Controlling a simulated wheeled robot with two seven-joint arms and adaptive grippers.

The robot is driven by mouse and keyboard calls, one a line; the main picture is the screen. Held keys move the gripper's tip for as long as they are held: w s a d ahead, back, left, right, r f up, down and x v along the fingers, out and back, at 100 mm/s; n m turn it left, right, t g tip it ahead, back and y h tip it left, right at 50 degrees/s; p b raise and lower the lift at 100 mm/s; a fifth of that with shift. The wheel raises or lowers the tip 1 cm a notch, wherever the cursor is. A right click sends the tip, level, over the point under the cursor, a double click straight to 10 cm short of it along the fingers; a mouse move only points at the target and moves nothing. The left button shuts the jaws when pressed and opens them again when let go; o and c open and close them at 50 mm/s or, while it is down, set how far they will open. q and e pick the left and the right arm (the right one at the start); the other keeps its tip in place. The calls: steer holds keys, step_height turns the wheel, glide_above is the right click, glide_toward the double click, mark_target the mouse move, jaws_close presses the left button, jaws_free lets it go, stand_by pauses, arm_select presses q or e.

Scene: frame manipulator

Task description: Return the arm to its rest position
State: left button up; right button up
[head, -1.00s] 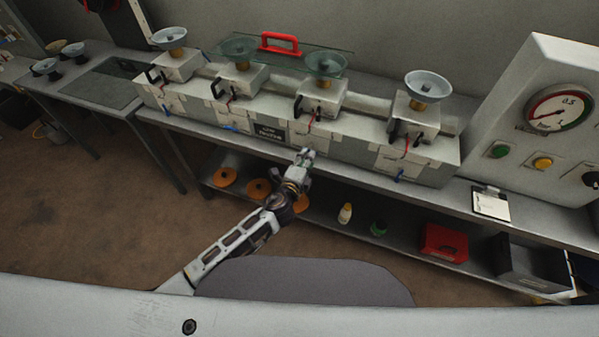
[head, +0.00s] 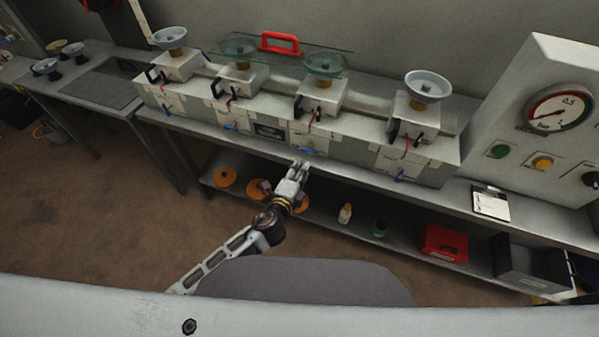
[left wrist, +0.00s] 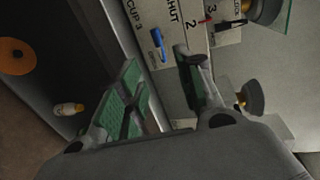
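My left gripper (head: 300,168) is in front of the bench's front edge, below the labelled front of the frame manipulator (head: 345,141). In the left wrist view its two green-padded fingers (left wrist: 160,88) stand apart with nothing between them, so it is open and empty. A blue lever (left wrist: 159,45) on the manipulator's front shows beyond the fingers and apart from them. My left arm reaches in from the lower left of the head view. My right gripper is not in view.
The shelf below holds orange discs (head: 224,177), small bottles (head: 345,213) and a red box (head: 444,243). A gauge panel (head: 545,120) stands at right.

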arm_select(q)
steer(key=shift+d+n, duration=0.1)
steer(key=shift+n, duration=0.2)
steer(key=s+a+f+n+g+y, duration=0.15)
steer(key=a+f+n, duration=0.25)
steer(key=f, duration=0.7)
steer(key=s+a+f+n+g, duration=0.1)
steer(key=a+f+n+g, duration=0.25)
steer(key=f, duration=0.75)
steer(key=s+a+f+n+g+y, duration=0.1)
steer(key=s+a+f+n, duration=0.1)
steer(key=s+a+f, duration=0.35)
steer(key=s+a+f+n+g+y, duration=0.1)
steer(key=s+a+f+n+g, duration=0.15)
steer(key=a+f, duration=0.55)
steer(key=s+a+f+n+g+y, duration=0.1)
steer(key=s+a+f+n+g, duration=0.35)
steer(key=s+f, duration=1.1)
steer(key=s+f+n, duration=0.1)
steer(key=s, duration=0.9)
steer(key=s+d+f+n+g, duration=0.1)
steer(key=s+f, duration=0.1)
steer(key=s, duration=0.8)
steer(key=shift+d, duration=0.25)
